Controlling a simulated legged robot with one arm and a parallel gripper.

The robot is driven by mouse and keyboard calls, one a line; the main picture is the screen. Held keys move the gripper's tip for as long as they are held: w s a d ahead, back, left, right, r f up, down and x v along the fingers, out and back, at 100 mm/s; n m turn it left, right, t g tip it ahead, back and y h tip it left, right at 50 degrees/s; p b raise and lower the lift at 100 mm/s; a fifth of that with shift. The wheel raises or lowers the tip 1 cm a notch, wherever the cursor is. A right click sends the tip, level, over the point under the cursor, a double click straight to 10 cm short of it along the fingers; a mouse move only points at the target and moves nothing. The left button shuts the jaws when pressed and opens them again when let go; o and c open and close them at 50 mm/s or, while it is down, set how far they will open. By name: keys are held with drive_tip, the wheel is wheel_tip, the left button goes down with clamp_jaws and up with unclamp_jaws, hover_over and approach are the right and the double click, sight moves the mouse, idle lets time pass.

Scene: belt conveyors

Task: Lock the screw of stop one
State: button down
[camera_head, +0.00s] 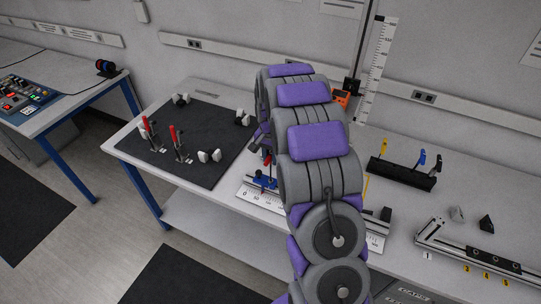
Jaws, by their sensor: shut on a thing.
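A blue stop (262,181) stands on the white graduated ruler (243,196) at the table's front, near the 0 and 50 marks. A small red part (267,159) shows just above it. My gripper (260,141) shows only in part at the left edge of my arm, low over this stop. It is shut on what seems to be the stop's screw, but my arm hides most of the jaws and the contact. Which stop is number one cannot be read here.
A black mat (195,118) with red-handled clamps (178,143) and white-tipped knobs lies left. Right are a black tool holder (402,174), a metal rail (470,251) and two small pieces. A tall vertical ruler (378,70) stands behind. Some tabletop between them is bare.

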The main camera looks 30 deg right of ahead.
drive_tip(key=m+p, duration=0.1)
drive_tip(key=m, duration=0.3)
drive_tip(key=shift+n, duration=0.5)
drive_tip(key=shift+r+p, duration=0.3)
drive_tip(key=shift+r, duration=0.65)
drive_tip(key=shift+r+p, duration=0.7)
drive_tip(key=shift+r, duration=1.75)
drive_tip(key=shift+f, duration=0.1)
